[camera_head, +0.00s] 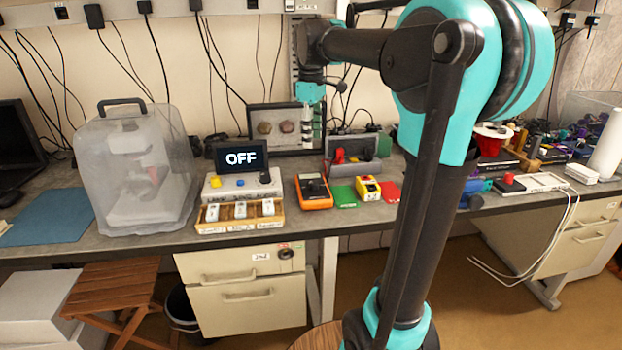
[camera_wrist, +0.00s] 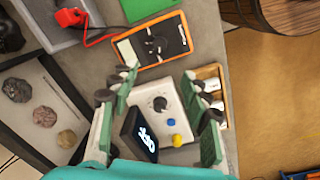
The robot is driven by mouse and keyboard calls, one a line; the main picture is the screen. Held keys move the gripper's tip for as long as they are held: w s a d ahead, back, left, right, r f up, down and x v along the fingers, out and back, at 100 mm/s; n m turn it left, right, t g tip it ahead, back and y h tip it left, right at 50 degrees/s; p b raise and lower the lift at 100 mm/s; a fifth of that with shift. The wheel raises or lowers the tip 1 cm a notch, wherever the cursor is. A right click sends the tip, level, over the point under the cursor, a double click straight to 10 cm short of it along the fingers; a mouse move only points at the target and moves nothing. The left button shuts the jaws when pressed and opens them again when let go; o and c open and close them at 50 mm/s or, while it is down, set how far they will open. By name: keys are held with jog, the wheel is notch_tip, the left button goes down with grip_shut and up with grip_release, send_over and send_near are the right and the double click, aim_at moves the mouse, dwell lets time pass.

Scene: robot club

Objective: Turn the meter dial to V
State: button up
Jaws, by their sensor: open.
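The orange multimeter (camera_head: 314,203) lies flat on the grey bench right of a white control box. In the wrist view the orange multimeter (camera_wrist: 181,20) lies beyond my fingertips, with a round black dial (camera_wrist: 156,44) on its dark face. The dial's markings are too small to read. My gripper (camera_wrist: 160,78) is open and empty, its green-sided fingers spread apart over the control box. In the head view my gripper (camera_head: 311,125) hangs above the back of the bench, pointing down. Nothing is seen touching the dial.
The white control box (camera_head: 228,188) has a black knob, buttons and a display (camera_head: 242,157) reading OFF. A wooden tray (camera_head: 225,226) stands in front. A green card (camera_head: 343,196) and yellow block (camera_head: 367,188) lie to the right. A grey bin (camera_head: 357,152) is behind.

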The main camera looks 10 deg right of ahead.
aim_at(313, 182)
jog(key=f, duration=1.5)
jog(key=shift+w+d+f, duration=0.2)
jog(key=shift+w+d, duration=0.05)
jog(key=shift+w, duration=0.1)
jog(key=shift+c, duration=0.3)
grip_shut()
jog(key=m, duration=0.4)
jog(key=shift+w+m, duration=0.1)
jog(key=shift+m, duration=2.2)
